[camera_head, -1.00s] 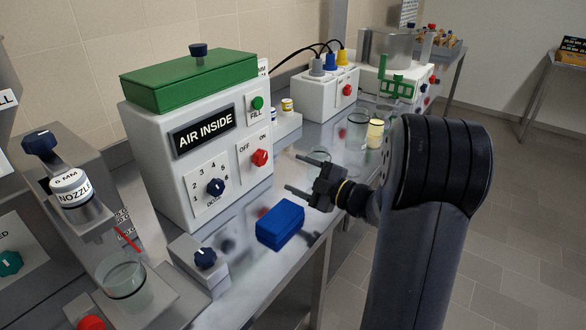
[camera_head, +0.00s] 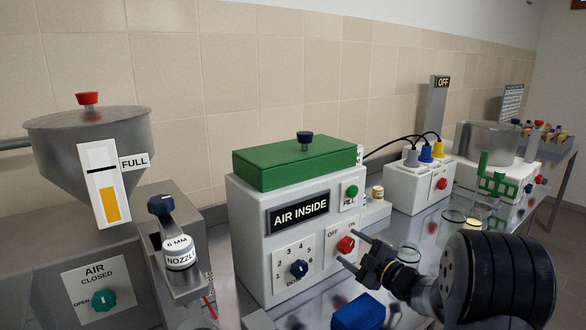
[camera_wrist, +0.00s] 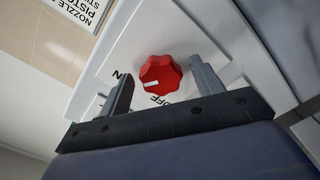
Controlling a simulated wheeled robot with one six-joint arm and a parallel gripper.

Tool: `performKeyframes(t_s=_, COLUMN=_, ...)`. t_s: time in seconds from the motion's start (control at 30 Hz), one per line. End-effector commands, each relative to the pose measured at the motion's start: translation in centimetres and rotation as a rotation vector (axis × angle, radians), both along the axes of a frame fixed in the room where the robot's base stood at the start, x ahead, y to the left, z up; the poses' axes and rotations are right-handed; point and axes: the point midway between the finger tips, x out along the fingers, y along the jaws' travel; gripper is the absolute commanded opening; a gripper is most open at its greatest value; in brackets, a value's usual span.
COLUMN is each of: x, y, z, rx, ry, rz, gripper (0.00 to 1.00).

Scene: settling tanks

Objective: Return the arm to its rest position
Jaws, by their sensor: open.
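My gripper (camera_head: 358,252) is open and empty in the head view, in front of the white box labelled AIR INSIDE (camera_head: 250,245). Its fingers point at the red OFF/ON knob (camera_head: 346,244) on that box's front. In the wrist view the red knob (camera_wrist: 160,76) lies between and beyond the two spread fingers (camera_wrist: 163,88). A gap seems to show between fingers and knob, but I cannot tell its depth. The knob's white mark points toward the OFF side. My arm reaches in from the lower right in the head view.
A blue block (camera_head: 358,312) lies on the bench below my gripper. Glass beakers (camera_head: 452,226) stand to the right, near my arm. A metal hopper (camera_head: 90,145) and a nozzle unit (camera_head: 180,252) stand at the left. A white box with cables (camera_head: 418,188) is behind.

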Motion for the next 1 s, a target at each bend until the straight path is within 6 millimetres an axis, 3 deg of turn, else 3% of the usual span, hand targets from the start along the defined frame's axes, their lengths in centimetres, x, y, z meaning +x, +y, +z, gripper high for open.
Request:
performKeyframes(t_s=0.4, x=-0.1, y=-0.1, z=0.1, rx=0.03, ry=0.022, rz=0.0, gripper=0.63)
performKeyframes(t_s=1.0, x=-8.7, y=-6.4, z=-0.1, rx=0.029, ry=0.021, rz=-0.004, gripper=0.63)
